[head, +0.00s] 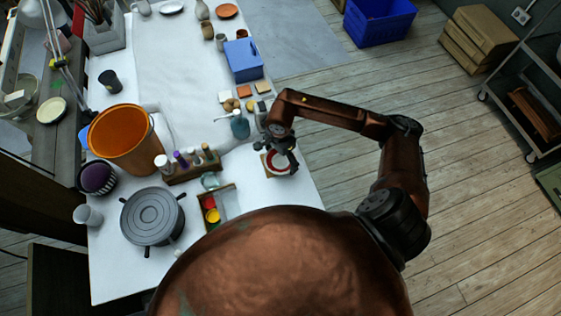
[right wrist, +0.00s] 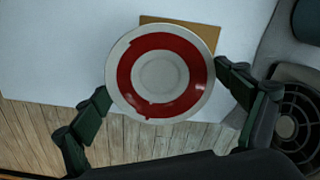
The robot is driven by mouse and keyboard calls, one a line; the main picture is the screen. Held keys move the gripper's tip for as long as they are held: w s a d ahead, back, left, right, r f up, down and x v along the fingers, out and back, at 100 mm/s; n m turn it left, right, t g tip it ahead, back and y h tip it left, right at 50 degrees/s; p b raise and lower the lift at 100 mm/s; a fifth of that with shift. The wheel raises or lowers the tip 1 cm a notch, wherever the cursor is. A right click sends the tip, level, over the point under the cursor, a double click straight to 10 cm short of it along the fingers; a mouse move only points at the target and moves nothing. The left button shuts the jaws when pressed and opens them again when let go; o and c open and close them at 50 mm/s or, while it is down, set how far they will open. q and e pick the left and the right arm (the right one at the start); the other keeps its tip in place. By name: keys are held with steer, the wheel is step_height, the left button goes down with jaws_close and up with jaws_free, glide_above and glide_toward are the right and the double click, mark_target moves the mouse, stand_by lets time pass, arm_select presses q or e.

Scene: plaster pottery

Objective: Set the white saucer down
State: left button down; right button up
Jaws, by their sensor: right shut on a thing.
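The white saucer (right wrist: 160,71) with a broad red ring fills the middle of the right wrist view. My right gripper (right wrist: 163,82) is shut on it, with one finger at each side of the rim. In the head view the saucer (head: 279,165) shows partly under my right gripper (head: 283,151), over the table's right edge area. A tan square board (right wrist: 193,32) lies beneath, partly hidden by the saucer. I cannot tell whether the saucer touches the board. My left gripper is not in view.
On the white table (head: 260,203), left of the saucer, stand a bottle rack (head: 193,170), a paint box (head: 215,208), an orange bucket (head: 122,138) and a grey banding wheel (head: 152,216). The floor is open to the right.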

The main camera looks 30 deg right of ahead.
mark_target(281, 161)
steer(key=shift+f, duration=1.6)
steer(key=shift+f, duration=0.2)
steer(key=o, duration=1.4)
steer(key=shift+c, duration=0.2)
steer(key=shift+r, duration=0.1)
step_height(281, 161, up, 12)
steer(key=shift+r, duration=0.15)
